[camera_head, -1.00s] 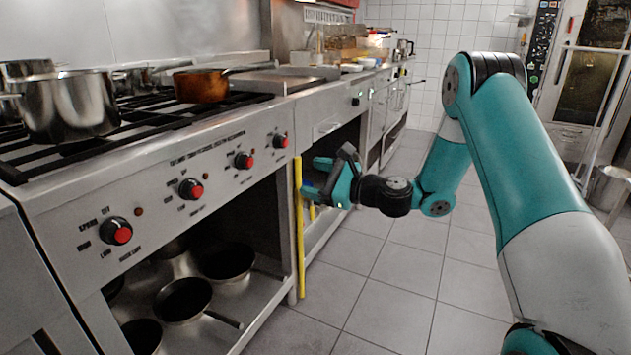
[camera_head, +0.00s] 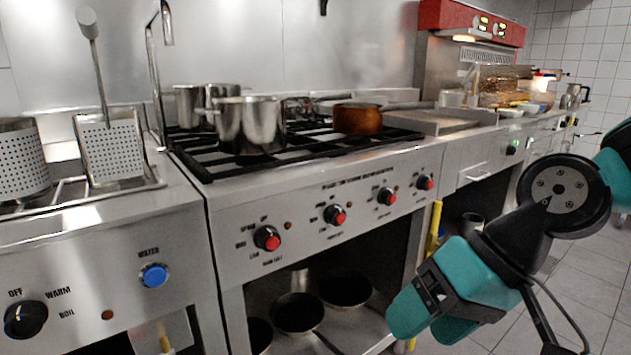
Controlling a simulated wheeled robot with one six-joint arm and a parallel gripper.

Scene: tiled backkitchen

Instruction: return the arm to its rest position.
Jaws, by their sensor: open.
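My gripper (camera_head: 428,318) is at the lower right of the head view, close to the camera, with its teal fingers pointing down and to the left. It is open, and I see nothing held in it. My black wrist and a teal arm link show at the right edge; the rest of my arm is out of view. In the picture, the gripper overlaps the right end of the stove's lower opening and part of a yellow upright bar (camera_head: 433,232). I cannot tell how far it is from them.
The stove (camera_head: 230,195) carries steel pots (camera_head: 250,125) and a copper pan (camera_head: 357,119). Dark pans (camera_head: 298,313) lie on its lower shelf. Tiled floor (camera_head: 585,285) is free at the right.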

